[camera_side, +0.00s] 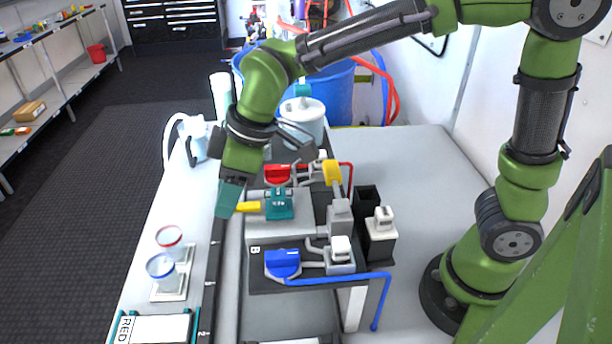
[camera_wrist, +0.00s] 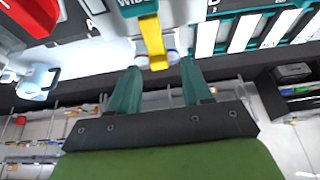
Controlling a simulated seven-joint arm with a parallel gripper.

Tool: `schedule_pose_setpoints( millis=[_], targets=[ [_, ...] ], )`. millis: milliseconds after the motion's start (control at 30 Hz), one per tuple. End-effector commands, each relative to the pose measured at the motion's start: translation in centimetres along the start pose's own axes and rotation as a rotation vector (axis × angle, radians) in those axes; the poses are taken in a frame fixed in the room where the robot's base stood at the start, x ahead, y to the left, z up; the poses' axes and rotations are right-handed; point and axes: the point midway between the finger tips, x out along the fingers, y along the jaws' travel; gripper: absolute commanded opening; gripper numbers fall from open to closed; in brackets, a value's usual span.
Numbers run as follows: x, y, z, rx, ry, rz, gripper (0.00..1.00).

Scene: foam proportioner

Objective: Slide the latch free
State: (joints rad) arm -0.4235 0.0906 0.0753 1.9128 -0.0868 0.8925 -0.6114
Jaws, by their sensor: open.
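A yellow tab (camera_side: 248,207), which looks like the latch, sticks out to the left from a teal block (camera_side: 279,205) on a grey box. In the wrist view the yellow tab (camera_wrist: 153,38) hangs from a teal lettered edge. My gripper (camera_side: 229,207) has teal fingers and is at the left, outer end of the tab. In the wrist view my gripper (camera_wrist: 161,66) is open, with one finger to each side of the tab's end. I cannot tell whether either finger touches it. The latch's inner end is hidden by the teal block.
A red valve handle (camera_side: 278,174), a yellow lever (camera_side: 332,172) and a blue valve handle (camera_side: 282,263) with a blue pipe stand close by. Two cups (camera_side: 163,266) are on the bench at left. A white jug (camera_side: 195,140) and a blue barrel (camera_side: 340,92) are behind.

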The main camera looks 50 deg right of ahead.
Motion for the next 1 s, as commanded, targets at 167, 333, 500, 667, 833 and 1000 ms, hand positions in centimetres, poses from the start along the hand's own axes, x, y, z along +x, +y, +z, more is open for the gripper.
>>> schedule_pose_setpoints(
  millis=[167, 333, 500, 667, 833, 1000],
  targets=[
    [-4.0, 0.1, -0.1, 0.0, 0.008, 0.004, 0.49],
    [-8.3, 0.0, -0.1, 0.0, 0.008, 0.004, 0.49],
    [-12.0, 0.1, -0.1, 0.001, 0.006, 0.003, 0.49],
    [-14.3, 0.0, -0.1, 0.001, 0.004, 0.002, 0.49],
    [-15.4, 0.0, 0.0, -0.001, 0.003, 0.002, 0.49],
    [-15.5, 0.0, 0.0, 0.0, 0.002, 0.001, 0.49]
  ],
)
